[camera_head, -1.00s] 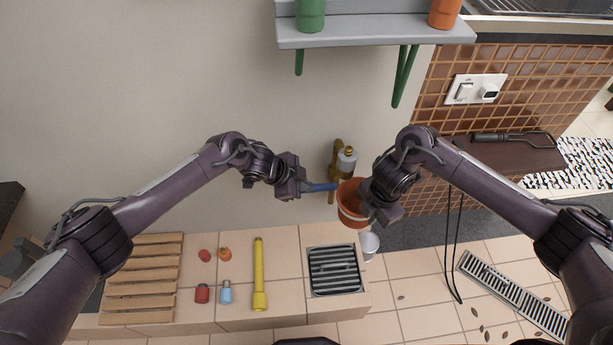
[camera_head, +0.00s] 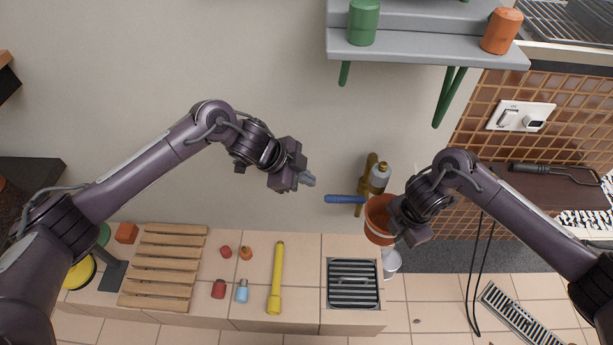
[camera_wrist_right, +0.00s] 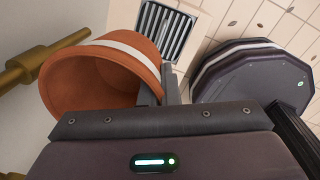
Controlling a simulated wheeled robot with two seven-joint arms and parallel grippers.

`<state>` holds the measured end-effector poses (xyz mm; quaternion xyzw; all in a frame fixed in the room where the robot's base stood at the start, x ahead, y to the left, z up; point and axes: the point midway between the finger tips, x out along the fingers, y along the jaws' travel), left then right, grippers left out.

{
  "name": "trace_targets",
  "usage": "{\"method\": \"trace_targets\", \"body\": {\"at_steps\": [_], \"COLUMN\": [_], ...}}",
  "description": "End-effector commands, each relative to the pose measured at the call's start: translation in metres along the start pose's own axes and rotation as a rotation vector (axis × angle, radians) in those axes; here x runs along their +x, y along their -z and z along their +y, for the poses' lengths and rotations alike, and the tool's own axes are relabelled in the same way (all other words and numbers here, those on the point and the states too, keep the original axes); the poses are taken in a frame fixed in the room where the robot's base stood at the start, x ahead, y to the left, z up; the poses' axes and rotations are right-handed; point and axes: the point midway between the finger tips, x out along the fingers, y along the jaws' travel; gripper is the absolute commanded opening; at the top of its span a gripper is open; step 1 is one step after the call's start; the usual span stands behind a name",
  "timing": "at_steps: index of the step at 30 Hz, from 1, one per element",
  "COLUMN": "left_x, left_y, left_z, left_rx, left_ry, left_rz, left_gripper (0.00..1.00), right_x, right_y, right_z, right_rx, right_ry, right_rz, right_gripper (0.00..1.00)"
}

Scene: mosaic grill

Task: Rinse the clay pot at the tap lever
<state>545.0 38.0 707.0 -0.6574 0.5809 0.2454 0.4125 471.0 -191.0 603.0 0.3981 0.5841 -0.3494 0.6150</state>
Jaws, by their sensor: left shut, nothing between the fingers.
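The clay pot (camera_head: 378,222), orange with a white band, is held by my right gripper (camera_head: 398,225) beside the brass tap (camera_head: 368,175). In the right wrist view the pot (camera_wrist_right: 100,80) has its rim between the fingers (camera_wrist_right: 158,88), its mouth tilted towards the camera; its inside looks empty. The blue tap lever (camera_head: 344,199) sticks out to the left from the tap. My left gripper (camera_head: 306,179) is shut and empty, left of the lever and apart from it. No water stream can be made out.
A drain grate (camera_head: 352,284) lies in the counter below the pot, with a white cup (camera_head: 391,262) beside it. A yellow tool (camera_head: 277,278), small jars and a slatted wooden rack (camera_head: 165,265) are to the left. A grey shelf (camera_head: 430,48) is above.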

Motion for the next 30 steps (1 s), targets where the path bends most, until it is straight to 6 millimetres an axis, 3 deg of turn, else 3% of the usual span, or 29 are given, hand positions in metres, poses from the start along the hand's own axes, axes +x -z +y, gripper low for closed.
{"method": "trace_targets", "body": {"at_steps": [10,30], "left_x": [0.002,0.015], "left_y": [-0.001,-0.01], "left_z": [0.0,0.004], "left_rx": [0.0,0.0], "left_ry": [0.0,0.001], "left_rz": [0.001,0.001], "left_gripper": [0.0,0.0], "right_x": [0.001,0.002], "right_y": [-0.005,-0.057], "right_z": [0.001,0.012], "right_rx": [0.001,0.002], "right_ry": [-0.001,-0.001], "right_rz": [-0.001,-0.002], "right_gripper": [0.0,0.0]}}
